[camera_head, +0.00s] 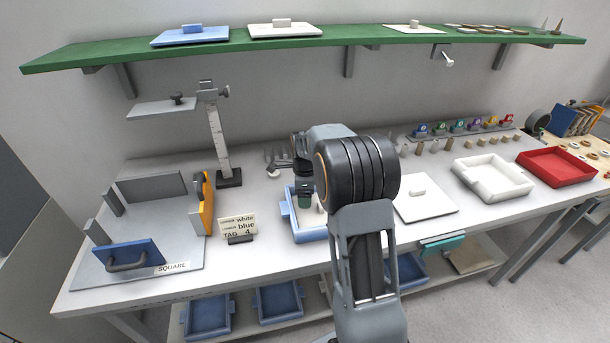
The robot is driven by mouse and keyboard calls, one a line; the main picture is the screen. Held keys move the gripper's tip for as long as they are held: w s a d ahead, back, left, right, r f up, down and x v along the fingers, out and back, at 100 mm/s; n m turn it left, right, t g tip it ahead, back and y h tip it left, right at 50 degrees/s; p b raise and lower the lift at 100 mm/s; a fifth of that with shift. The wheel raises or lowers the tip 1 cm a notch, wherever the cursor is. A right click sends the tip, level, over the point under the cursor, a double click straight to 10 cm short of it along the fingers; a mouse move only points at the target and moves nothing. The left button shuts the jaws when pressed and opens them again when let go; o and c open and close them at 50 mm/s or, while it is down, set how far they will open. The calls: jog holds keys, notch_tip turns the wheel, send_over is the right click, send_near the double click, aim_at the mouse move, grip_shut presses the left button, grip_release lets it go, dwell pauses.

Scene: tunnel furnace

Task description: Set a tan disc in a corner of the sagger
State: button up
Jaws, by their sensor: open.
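The sagger appears to be the light blue open tray (289,212) on the grey bench, left of my arm. My arm hides its right part. My gripper (304,201) is over this tray, small and partly hidden by my arm. It is open; I cannot make out anything between its fingers. A pale piece shows inside the tray beside the gripper, too small and covered to identify. Several small flat tan pieces (490,29) lie on the right end of the green shelf; I cannot tell whether they are the discs. The tray's corners are mostly hidden.
A sign (239,226) reads white, blue and TAG 4. A height gauge (219,145) and a fixture marked SQUARE (160,270) stand left. A white lid (425,204), white tray (492,177) and red tray (556,166) lie right. The green shelf (330,35) hangs above.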

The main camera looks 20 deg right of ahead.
notch_tip(320, 180, up, 11)
dwell(0.4)
jog(key=shift+r, duration=0.1)
jog(key=s+a+n+t, duration=0.1)
jog(key=s+a+n, duration=0.2)
jog(key=s+n, duration=0.4)
jog(key=s+a+f+n+t, duration=0.1)
jog(key=s+a+n, duration=0.3)
jog(key=s+n, duration=0.3)
jog(key=s+a+n+t+p, duration=0.1)
jog(key=s+a+n, duration=0.3)
jog(key=s+n, duration=0.4)
jog(key=shift+f+n+t, duration=0.15)
jog(key=shift+n+t, duration=0.15)
jog(key=shift+n, duration=0.4)
